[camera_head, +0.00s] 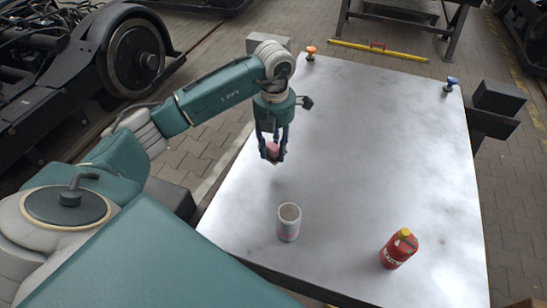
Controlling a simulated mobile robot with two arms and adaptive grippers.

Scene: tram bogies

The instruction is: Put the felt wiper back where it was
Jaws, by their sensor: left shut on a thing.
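My left gripper (272,155) hangs fingers down above the left part of the metal table (350,150). It is shut on a small pinkish-red thing (272,149), which may be the felt wiper. The fingers cover part of it, and it is too small to tell its exact shape. It seems to be held above the table top, with a faint dark patch below. My right gripper does not show.
A white open-topped cylinder (288,222) stands near the table's front left. A red bottle with a yellow cap (398,249) stands at the front right. An orange-topped knob (310,53) and a blue-topped knob (450,84) are at the far corners. The table's middle is clear.

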